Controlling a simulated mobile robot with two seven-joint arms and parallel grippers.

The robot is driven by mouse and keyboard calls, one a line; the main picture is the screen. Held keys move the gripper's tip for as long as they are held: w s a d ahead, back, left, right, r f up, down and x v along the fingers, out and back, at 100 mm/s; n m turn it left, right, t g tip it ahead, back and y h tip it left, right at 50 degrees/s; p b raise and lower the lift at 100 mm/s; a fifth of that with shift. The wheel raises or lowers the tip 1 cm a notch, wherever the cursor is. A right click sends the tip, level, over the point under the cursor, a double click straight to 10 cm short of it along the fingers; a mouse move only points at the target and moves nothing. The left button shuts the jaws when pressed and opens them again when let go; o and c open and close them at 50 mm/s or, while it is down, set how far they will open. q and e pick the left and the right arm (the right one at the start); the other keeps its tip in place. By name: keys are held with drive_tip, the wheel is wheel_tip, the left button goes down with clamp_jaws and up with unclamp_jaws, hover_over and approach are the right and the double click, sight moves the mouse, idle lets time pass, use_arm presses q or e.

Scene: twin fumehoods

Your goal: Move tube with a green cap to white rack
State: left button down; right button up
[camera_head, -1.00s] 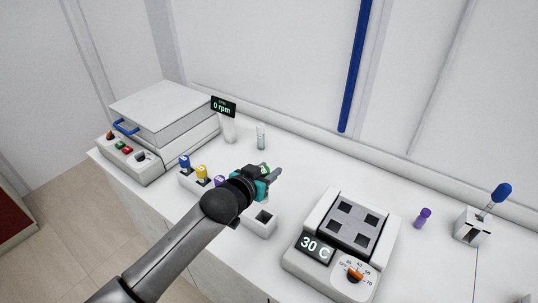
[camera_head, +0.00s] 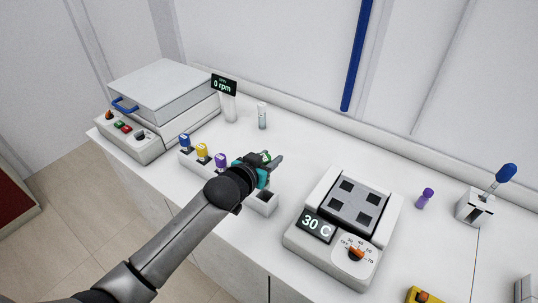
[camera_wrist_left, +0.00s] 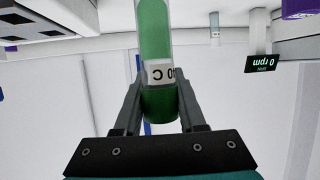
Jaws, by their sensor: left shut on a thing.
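My left gripper (camera_head: 272,160) is shut on the tube with a green cap (camera_wrist_left: 156,60). In the left wrist view the tube sits between the two fingers, with a darker green end, a white label and a lighter green body. In the head view only a little green shows at the fingertips. The white rack (camera_head: 240,190) stands at the bench front, partly hidden by my left arm. It holds tubes with blue (camera_head: 184,140), yellow (camera_head: 201,150) and purple (camera_head: 221,160) caps. An empty hole shows at its right end. The gripper is at the rack's right part, seemingly above it.
A heater block (camera_head: 355,205) reading 30 C, with empty square wells, stands to the right. A centrifuge-like box (camera_head: 160,95) is at the left. A clear vial (camera_head: 262,116) stands behind. A purple-capped item (camera_head: 426,198) and a blue-topped holder (camera_head: 475,208) are far right.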

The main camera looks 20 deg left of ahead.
use_arm(q)
drive_tip(key=shift+f+b, duration=0.65)
drive_tip(key=shift+f, duration=0.6)
drive_tip(key=shift+p, duration=0.85)
idle(0.6)
drive_tip(key=shift+f+b, duration=2.25)
drive_tip(key=shift+f, duration=1)
drive_tip(key=shift+c, duration=2)
unclamp_jaws()
drive_tip(key=shift+s, duration=0.15)
drive_tip(key=p+v, duration=0.2)
drive_tip(key=v, duration=1.3)
drive_tip(key=shift+r, duration=0.15)
